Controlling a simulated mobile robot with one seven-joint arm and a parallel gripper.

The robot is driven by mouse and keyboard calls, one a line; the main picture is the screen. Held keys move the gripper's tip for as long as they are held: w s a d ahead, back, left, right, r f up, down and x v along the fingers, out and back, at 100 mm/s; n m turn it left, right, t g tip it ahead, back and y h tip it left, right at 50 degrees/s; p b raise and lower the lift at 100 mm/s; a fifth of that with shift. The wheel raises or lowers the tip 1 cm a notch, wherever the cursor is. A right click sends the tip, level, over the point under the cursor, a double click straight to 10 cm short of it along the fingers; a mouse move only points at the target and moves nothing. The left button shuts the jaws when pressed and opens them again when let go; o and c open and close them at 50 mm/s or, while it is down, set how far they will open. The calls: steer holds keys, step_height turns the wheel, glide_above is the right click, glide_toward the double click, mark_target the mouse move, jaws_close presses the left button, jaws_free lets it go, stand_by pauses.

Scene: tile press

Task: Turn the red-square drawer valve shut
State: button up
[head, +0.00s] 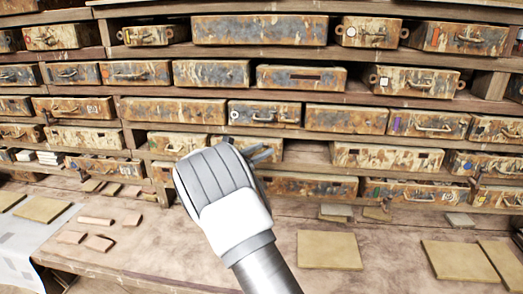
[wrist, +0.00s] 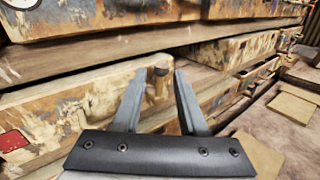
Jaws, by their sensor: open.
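My gripper (wrist: 152,88) is open in the wrist view. A brownish upright valve handle (wrist: 159,82) with a dark round top shows between its two fingertips; I cannot tell if either finger touches it. The handle stands at the front of a worn, rust-stained drawer (wrist: 75,112). A red square (wrist: 13,141) is on this drawer front at the far left of the wrist view. In the head view my gripper (head: 262,153) reaches the lower drawer rows at the middle. My wrist hides the red square and the valve there.
Rows of stained drawers (head: 260,30) fill the rack above. A wooden ledge (wrist: 80,88) runs just above the drawer in the wrist view. On the bench (head: 215,262) below lie flat yellowish tiles (head: 328,250) and small pinkish pieces (head: 100,243). The bench front is partly clear.

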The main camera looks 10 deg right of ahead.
jaws_close()
